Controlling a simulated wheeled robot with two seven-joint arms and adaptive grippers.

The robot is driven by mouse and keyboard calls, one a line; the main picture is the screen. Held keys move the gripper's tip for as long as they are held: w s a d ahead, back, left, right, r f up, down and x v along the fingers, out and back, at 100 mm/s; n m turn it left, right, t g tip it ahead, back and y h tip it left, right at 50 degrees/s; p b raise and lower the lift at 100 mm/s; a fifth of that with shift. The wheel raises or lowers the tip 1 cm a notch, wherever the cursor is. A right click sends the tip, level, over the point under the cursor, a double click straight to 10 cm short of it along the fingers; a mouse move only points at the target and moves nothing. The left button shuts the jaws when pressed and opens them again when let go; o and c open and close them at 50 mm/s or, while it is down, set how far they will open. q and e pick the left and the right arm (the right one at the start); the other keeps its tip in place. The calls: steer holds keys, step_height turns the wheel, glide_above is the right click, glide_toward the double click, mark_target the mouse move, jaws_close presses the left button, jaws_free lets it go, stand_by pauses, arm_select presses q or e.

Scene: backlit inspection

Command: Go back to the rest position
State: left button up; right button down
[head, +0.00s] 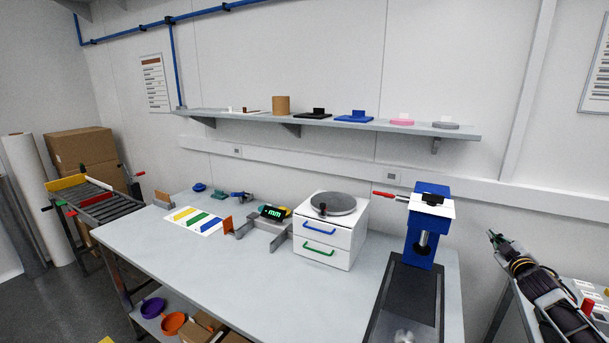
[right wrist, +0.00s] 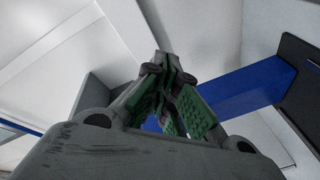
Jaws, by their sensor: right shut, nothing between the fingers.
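My right gripper (head: 494,238) is at the right of the head view, past the right end of the workbench (head: 260,268) and beside the blue press (head: 428,227). In the right wrist view its green-padded fingers (right wrist: 172,88) are brought together with nothing held between them. A blue bar (right wrist: 245,90) shows behind the fingers there. My left gripper is not in the head view.
A white two-drawer box (head: 329,248) with a grey round plate on top stands left of the press. A digital gauge (head: 272,213) and a card with coloured strips (head: 194,219) lie further left. A wall shelf (head: 330,124) runs above. The bench's front middle is clear.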

steer(key=s+a+f+m+g, duration=0.15)
steer(key=s+f, duration=0.25)
steer(key=f, duration=0.9)
steer(key=s+a+f+g, duration=0.15)
steer(key=s+f, duration=0.25)
steer(key=f, duration=0.8)
steer(key=s+a+f+m+g, duration=0.1)
steer(key=s+f+g, duration=0.25)
steer(key=f, duration=0.95)
steer(key=s+a+f+g+y, duration=0.15)
steer(key=s+a+f, duration=0.35)
steer(key=s+f, duration=0.55)
steer(key=s+a+f+m+g+y, duration=0.1)
steer(key=s+a+f+g, duration=0.1)
steer(key=s+a+f, duration=0.6)
steer(key=s+a+f+m+g, duration=0.15)
steer(key=s+a+f, duration=0.35)
steer(key=s+f, duration=0.6)
steer(key=s+a+f+g, duration=0.1)
steer(key=s+a+f, duration=0.1)
steer(key=s+a, duration=0.3)
steer(key=s+a+f+g+y, duration=0.1)
steer(key=s+a+f+g, duration=0.1)
steer(key=s, duration=0.8)
steer(key=s+a+f+g, duration=0.1)
steer(key=s+a+f, duration=0.2)
steer(key=s+a, duration=0.4)
steer(key=shift+s+a+f+y, duration=0.35)
steer(key=shift+s+f, duration=0.05)
steer(key=shift+s, duration=0.45)
